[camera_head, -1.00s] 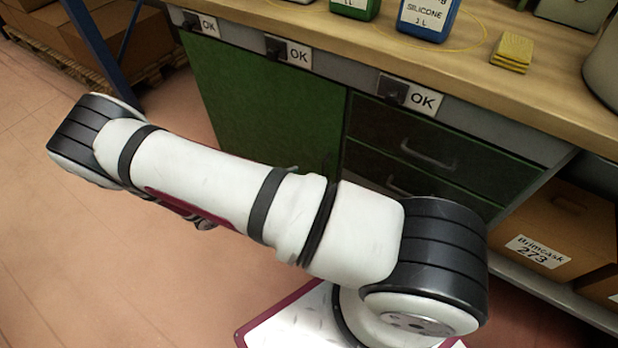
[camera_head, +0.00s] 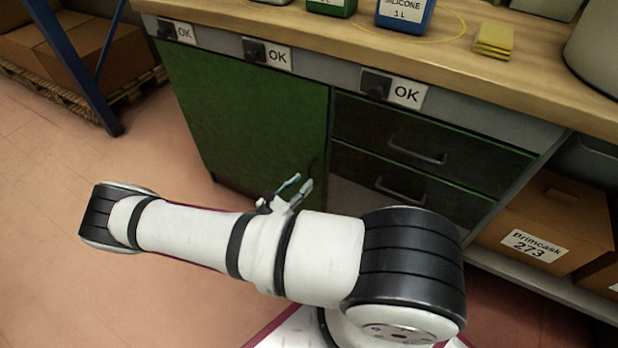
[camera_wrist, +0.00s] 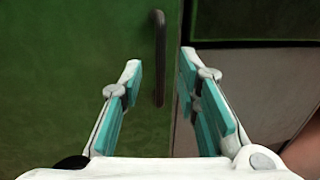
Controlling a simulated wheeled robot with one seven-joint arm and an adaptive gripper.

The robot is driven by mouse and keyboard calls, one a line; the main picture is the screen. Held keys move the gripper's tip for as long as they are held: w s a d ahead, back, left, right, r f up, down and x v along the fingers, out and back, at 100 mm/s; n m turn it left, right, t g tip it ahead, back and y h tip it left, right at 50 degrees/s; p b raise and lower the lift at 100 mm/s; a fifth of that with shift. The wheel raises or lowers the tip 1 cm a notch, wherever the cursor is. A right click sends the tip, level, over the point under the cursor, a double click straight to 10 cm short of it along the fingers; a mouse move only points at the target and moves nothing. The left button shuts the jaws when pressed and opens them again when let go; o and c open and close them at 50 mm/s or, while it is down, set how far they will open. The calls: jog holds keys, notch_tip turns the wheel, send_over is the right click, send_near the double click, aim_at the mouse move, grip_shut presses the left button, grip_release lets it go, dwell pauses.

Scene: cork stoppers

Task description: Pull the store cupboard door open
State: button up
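The green store cupboard door (camera_head: 245,120) is shut, below the workbench at the left. Its dark vertical handle (camera_wrist: 158,58) shows in the wrist view near the door's right edge, ahead of my gripper and between the lines of its fingers. In the head view the handle (camera_head: 313,176) is small and dark, just above my fingertips. My gripper (camera_wrist: 162,78) is open, with teal pads on both fingers and nothing between them. It also shows in the head view (camera_head: 298,186), partly hidden behind my arm. A gap appears to remain between fingertips and handle.
Two green drawers (camera_head: 420,150) with bar handles are right of the door. A cardboard box (camera_head: 540,225) sits on the low shelf further right. Bottles (camera_head: 405,14) and yellow sponges (camera_head: 494,40) stand on the worktop (camera_head: 290,22). A blue rack post (camera_head: 75,75) is at left; floor there is clear.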

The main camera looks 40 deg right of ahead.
aim_at(309, 176)
jog(key=shift+w+d+b, duration=0.15)
jog(key=shift+d+b, duration=0.05)
jog(key=shift+d, duration=0.95)
jog(key=shift+w+d+b, duration=0.15)
jog(key=shift+d, duration=1)
grip_shut()
